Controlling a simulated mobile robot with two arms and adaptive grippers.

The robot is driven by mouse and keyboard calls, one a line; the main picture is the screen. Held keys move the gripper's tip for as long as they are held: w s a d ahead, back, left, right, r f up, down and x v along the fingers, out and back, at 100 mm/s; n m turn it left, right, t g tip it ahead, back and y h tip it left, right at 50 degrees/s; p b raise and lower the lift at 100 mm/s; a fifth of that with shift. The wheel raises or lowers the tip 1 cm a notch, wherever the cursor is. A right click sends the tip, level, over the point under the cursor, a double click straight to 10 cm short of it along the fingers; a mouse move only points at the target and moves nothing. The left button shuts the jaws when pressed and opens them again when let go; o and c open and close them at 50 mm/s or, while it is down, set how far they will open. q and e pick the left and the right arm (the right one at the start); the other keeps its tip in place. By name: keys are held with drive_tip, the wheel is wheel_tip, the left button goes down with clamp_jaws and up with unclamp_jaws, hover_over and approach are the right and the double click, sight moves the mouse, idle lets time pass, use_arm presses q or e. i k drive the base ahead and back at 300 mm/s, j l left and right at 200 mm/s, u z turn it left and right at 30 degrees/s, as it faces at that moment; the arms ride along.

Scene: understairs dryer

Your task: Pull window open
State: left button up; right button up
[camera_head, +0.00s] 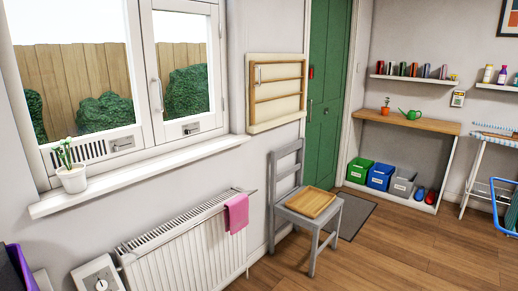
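The window (148,62) is in the left wall, with a white frame and two panes. Its left pane is wide and its right pane is narrow. A slim upright handle (157,94) is on the frame between the panes. Small latches are low on the frame, one under the left pane (122,144) and one under the right pane (191,129). The sashes look shut, flush in the frame. A fence and green bushes show through the glass. Neither of my grippers is in view.
A potted plant (72,178) stands on the window sill (140,176). Below are a white radiator (185,252) with a pink cloth (236,213) and a dial box (98,275). A grey chair (330,219) holds a wooden tray (311,203).

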sight(163, 132)
drive_tip(key=i+l+u, duration=0.2)
drive_tip(key=i, duration=0.35)
drive_tip(key=i+l+u, duration=0.2)
drive_tip(key=i, duration=0.35)
